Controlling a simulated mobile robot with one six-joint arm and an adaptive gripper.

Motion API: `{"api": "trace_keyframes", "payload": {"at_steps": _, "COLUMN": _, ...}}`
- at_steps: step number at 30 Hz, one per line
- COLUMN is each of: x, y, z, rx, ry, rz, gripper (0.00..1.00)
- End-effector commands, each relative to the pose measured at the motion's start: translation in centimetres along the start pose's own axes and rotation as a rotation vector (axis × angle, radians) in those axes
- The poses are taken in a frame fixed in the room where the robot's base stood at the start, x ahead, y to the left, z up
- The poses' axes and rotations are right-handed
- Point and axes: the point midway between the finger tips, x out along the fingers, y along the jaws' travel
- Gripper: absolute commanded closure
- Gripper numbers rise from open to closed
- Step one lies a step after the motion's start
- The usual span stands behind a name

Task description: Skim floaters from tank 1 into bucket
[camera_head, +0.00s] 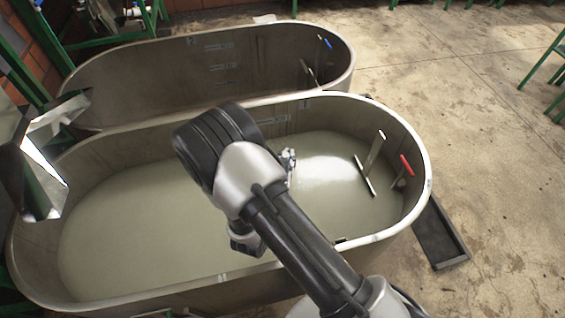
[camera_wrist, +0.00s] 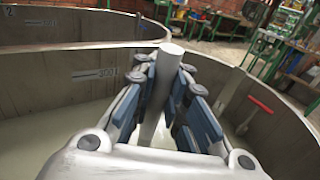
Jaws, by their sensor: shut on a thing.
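Tank 1, the near oval metal tank (camera_head: 428,185), holds cloudy grey-green liquid (camera_head: 130,215). I cannot make out any floaters on it. My gripper (camera_wrist: 165,85) is shut on a grey round handle (camera_wrist: 173,50), which stands up between the blue-padded fingers. In the head view my gripper (camera_head: 288,160) is small and partly behind my arm, over the tank's liquid. The lower end of the handle is hidden, so I cannot tell what tool it belongs to or whether it touches the liquid. No bucket is in view.
A second oval tank (camera_head: 352,65) marked 2 stands behind. A flat upright paddle (camera_head: 375,150) and a red lever (camera_head: 406,165) are at tank 1's right end. A metal chute (camera_head: 45,180) is at left. A dark tray (camera_head: 440,235) lies on open floor at right.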

Motion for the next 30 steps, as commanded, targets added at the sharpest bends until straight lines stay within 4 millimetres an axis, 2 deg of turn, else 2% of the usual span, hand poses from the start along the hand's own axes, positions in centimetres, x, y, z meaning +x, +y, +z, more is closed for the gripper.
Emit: {"api": "trace_keyframes", "payload": {"at_steps": 30, "x": -0.3, "y": 0.2, "z": 10.1, "rx": 0.002, "ry": -0.002, "rz": -0.001, "gripper": 1.00}}
